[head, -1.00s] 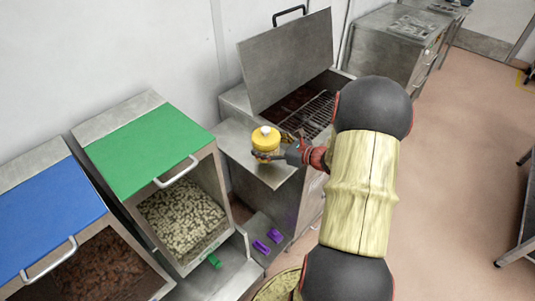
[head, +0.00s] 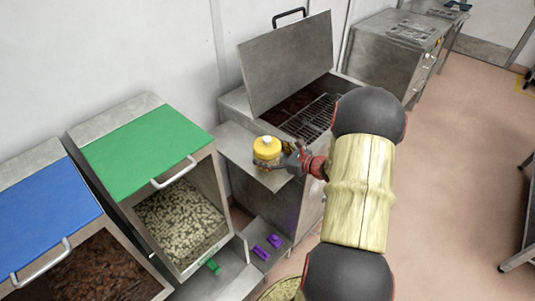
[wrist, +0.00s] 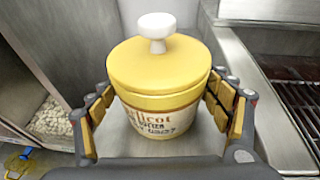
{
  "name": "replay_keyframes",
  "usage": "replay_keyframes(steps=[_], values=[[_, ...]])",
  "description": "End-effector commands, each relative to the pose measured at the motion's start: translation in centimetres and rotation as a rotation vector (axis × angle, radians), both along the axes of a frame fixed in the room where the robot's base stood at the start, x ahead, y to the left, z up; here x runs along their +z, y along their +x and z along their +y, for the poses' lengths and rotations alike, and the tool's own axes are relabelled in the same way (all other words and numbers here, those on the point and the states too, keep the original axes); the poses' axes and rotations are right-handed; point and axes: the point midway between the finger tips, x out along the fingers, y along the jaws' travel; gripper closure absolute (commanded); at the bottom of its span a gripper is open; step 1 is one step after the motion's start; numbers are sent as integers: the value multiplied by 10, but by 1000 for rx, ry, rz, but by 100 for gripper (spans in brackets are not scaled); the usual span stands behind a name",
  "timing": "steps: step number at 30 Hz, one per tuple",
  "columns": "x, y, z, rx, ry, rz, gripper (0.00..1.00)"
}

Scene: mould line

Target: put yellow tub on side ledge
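The yellow tub (head: 267,150) has a yellow lid with a white knob and a printed label band. It is upright over the side ledge (head: 233,146), a flat steel shelf at the left of the grill. I cannot tell if its base touches the ledge. My gripper (head: 270,166) has its fingers on both sides of the tub, and their pads appear to press on it. In the wrist view the tub (wrist: 158,90) fills the middle, between the fingers.
The grill (head: 312,115) with its raised lid (head: 290,65) stands right of the ledge. Left are a green-lidded bin (head: 145,150) and a blue-lidded bin (head: 45,215). Purple items (head: 267,245) lie on a lower shelf. The ledge's rear left part is clear.

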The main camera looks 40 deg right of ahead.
Motion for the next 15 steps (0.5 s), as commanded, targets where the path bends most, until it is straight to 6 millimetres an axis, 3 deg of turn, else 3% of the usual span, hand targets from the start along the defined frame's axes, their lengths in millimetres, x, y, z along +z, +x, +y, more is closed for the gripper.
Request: replay_keyframes(steps=[6,15], values=[[0,0,0,0,0,0,8],[1,0,0,0,0,0,8]])
